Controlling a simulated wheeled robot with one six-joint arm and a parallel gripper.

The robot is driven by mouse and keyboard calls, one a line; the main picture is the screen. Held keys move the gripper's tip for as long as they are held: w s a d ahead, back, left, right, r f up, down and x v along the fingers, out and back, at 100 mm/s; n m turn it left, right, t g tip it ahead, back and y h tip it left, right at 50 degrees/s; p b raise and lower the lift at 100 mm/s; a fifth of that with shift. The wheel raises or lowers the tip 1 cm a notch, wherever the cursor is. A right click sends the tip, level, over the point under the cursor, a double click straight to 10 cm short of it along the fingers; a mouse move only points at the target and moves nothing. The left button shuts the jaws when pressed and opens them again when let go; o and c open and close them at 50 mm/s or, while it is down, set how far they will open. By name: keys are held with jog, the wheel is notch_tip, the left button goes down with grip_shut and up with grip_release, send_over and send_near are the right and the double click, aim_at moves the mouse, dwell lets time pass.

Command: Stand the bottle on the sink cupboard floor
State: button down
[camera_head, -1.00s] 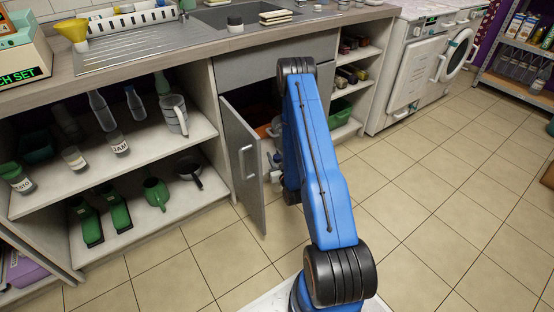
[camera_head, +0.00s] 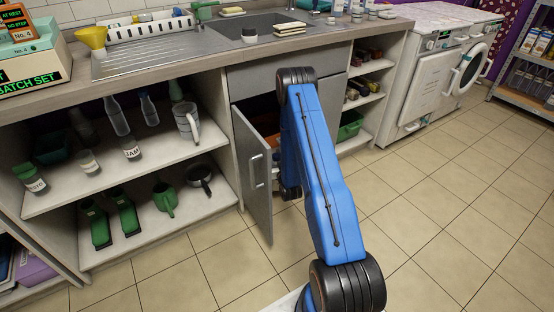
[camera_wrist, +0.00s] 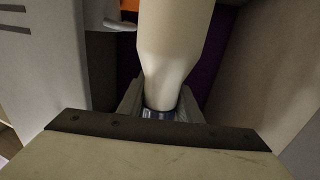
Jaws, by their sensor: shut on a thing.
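The bottle (camera_wrist: 172,45) is cream-white with a smooth body that narrows to a dark blue end. My gripper (camera_wrist: 160,110) is shut around this narrow end, and the body extends toward the top of the wrist view. The sink cupboard's grey door (camera_head: 256,180) stands open in the head view. My blue arm reaches down in front of the opening and hides my gripper, the bottle and most of the cupboard floor there. I cannot tell how far the bottle is from the floor.
An orange-brown item (camera_head: 270,138) shows inside the cupboard. Open shelves (camera_head: 165,155) with bottles, jars and green cans stand to the left. Narrow shelves (camera_head: 360,105) with a green bin are on the right. The tiled floor (camera_head: 430,210) is clear at right.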

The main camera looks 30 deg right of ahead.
jog(key=a+x, duration=0.3)
jog(key=x, duration=1)
jog(key=shift+w, duration=0.3)
jog(key=shift+a, duration=0.15)
jog(key=shift+f, duration=0.65)
jog(key=c, duration=1.2)
grip_release()
jog(key=shift+s+f, duration=0.1)
jog(key=shift+s+d+v, duration=0.1)
jog(key=shift+d+v, duration=0.3)
jog(key=shift+v, duration=2.35)
jog(key=shift+s+d+v, duration=0.1)
jog(key=shift+d+v, duration=0.3)
jog(key=shift+v, duration=2.35)
jog(key=shift+s+d+v, duration=0.1)
jog(key=shift+d+v, duration=0.3)
jog(key=shift+v, duration=2.35)
